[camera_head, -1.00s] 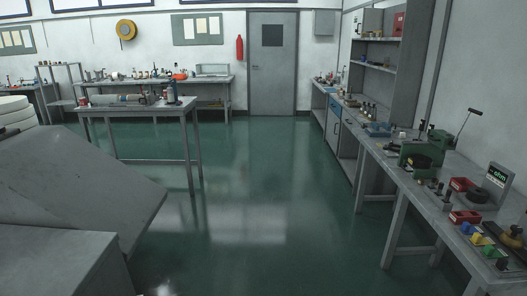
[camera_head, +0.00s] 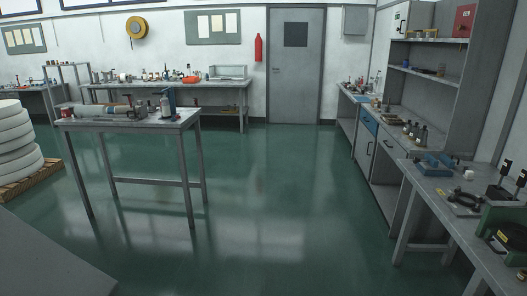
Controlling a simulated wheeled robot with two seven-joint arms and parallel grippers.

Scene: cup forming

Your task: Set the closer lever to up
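I cannot pick out for certain which thing is the closer lever. A green machine (camera_head: 503,222) stands on the right-hand bench, cut off by the right edge of the view. Two thin upright black-topped parts (camera_head: 510,181) stand behind it; whether either is the lever, and its position, I cannot tell. A small grey-blue upright device (camera_head: 168,101) stands on the table at the left, too small to read in detail. Neither of my grippers is in view.
The right bench (camera_head: 428,204) holds a blue tray (camera_head: 433,164). A grey table (camera_head: 125,122) stands left of centre. White stacked rounds (camera_head: 14,140) rest on a pallet (camera_head: 30,180). A grey slanted surface (camera_head: 50,265) fills the lower left. The middle floor (camera_head: 255,205) is clear.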

